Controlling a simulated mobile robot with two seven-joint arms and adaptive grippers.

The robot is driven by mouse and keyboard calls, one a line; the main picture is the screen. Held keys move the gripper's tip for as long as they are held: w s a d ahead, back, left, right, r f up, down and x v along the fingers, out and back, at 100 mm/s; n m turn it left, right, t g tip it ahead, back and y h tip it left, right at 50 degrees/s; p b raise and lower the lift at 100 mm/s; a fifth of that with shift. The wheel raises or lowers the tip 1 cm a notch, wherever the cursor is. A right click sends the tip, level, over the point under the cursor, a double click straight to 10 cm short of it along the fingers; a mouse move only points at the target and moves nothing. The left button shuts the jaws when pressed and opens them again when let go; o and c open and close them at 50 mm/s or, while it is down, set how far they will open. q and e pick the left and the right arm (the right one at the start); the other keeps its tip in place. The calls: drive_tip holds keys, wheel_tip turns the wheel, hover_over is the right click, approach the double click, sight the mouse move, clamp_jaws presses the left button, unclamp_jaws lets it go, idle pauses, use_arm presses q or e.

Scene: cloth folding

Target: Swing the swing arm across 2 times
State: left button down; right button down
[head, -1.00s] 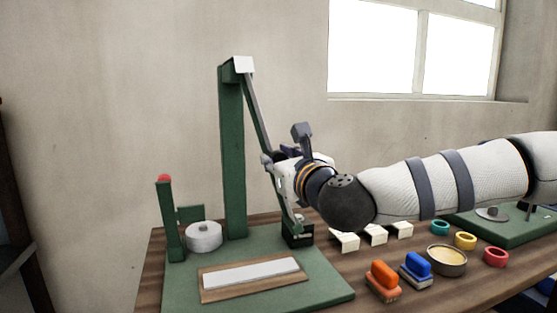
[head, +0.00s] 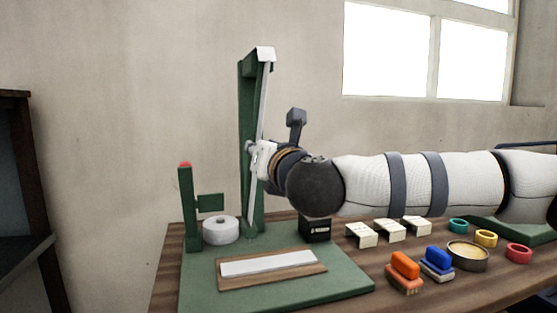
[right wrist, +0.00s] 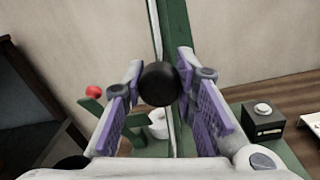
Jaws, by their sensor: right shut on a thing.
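The swing arm (head: 261,108), a thin grey bar, hangs from the top of a green post (head: 246,110) in the head view. It is close to vertical, its lower end slightly left. My right gripper (head: 257,157) is at the bar's middle. In the right wrist view my right gripper (right wrist: 163,88) is shut on a black ball knob (right wrist: 160,84) in front of the bar (right wrist: 156,30). My left gripper is not in view.
The green base carries a red-tipped post (head: 189,210) and a white roll (head: 221,230) at left, a black box (head: 314,229) at right, and a white strip (head: 266,262) in front. Blocks, brushes (head: 404,271), rings and a round tin (head: 467,255) lie on the table at right.

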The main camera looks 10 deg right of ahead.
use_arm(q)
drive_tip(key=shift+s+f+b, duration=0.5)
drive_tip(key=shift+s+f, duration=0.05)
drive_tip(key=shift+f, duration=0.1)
use_arm(e)
drive_tip(key=shift+a+r+m, duration=0.15)
drive_tip(key=shift+a+m, duration=0.45)
drive_tip(key=shift+a, duration=0.2)
drive_tip(key=shift+a+r+m, duration=0.15)
drive_tip(key=shift+a+m, duration=0.45)
drive_tip(key=shift+a, duration=0.15)
drive_tip(key=c, duration=1.2)
unclamp_jaws()
drive_tip(key=shift+a, duration=0.15)
drive_tip(key=shift+c, duration=0.2)
drive_tip(key=shift+s, duration=0.1)
drive_tip(key=s+d, duration=0.1)
drive_tip(key=s, duration=1)
drive_tip(key=shift+s, duration=0.4)
drive_tip(key=shift+f, duration=0.15)
